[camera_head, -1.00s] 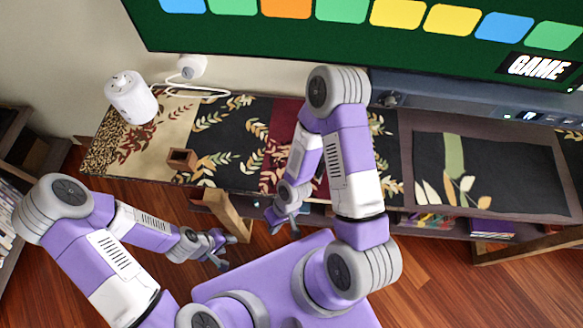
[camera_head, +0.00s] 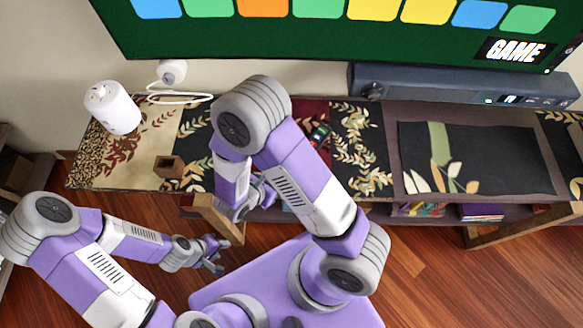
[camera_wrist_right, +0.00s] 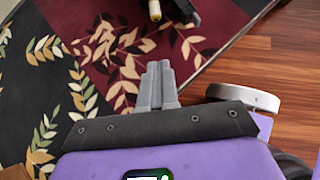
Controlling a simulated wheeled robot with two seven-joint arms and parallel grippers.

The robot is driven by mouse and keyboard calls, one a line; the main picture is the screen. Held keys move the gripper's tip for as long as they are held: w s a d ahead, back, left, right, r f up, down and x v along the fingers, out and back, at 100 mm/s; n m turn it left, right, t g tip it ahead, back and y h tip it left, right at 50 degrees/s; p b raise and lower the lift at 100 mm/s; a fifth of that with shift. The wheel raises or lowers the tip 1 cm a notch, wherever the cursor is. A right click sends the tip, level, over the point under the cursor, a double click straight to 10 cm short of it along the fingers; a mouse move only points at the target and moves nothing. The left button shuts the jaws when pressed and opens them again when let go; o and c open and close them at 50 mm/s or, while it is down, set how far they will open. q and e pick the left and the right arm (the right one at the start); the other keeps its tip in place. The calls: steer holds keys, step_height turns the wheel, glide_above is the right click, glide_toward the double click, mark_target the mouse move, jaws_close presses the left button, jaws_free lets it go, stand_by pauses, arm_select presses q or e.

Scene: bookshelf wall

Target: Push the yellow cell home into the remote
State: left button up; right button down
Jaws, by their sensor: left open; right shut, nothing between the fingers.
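The yellow cell (camera_wrist_right: 154,10) shows at the top edge of the right wrist view, lying on the maroon part of the cloth, partly cut off. A dark object (camera_wrist_right: 182,12), likely the remote, lies just right of it, also cut off; I cannot tell whether they touch. In the head view a small dark object (camera_head: 319,135) lies on the maroon strip. My right gripper (camera_wrist_right: 160,68) is shut and empty, apart from the cell. In the head view it hangs by the table's front edge (camera_head: 232,213). My left gripper (camera_head: 218,268) is open and empty, low in front of the table.
The long table carries a patterned cloth (camera_head: 360,150), a small brown open box (camera_head: 169,166), a white cylinder (camera_head: 112,108) and a dark mat (camera_head: 480,160). A soundbar (camera_head: 450,85) runs along the back under the screen (camera_head: 330,25). A wooden leg (camera_head: 215,220) stands near both grippers.

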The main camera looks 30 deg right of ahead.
steer(key=b+x, duration=0.1)
steer(key=x, duration=0.6)
steer(key=shift+d+f+b, duration=0.2)
steer(key=shift+d+b, duration=0.05)
steer(key=shift+b, duration=0.1)
steer(key=shift+w+d+r, duration=0.1)
steer(key=shift+w+d, duration=0.2)
steer(key=shift+d, duration=0.25)
steer(key=shift+w+d+r, duration=0.1)
steer(key=shift+w+d, duration=0.15)
steer(key=shift+d, duration=0.3)
steer(key=shift+w+d, duration=0.2)
steer(key=shift+d, duration=0.3)
steer(key=shift+w+d+b, duration=0.25)
steer(key=shift+d+b, duration=0.05)
steer(key=shift+d, duration=0.25)
steer(key=shift+w+d+b, duration=0.2)
steer(key=shift+d+b, duration=0.05)
steer(key=shift+d, duration=0.3)
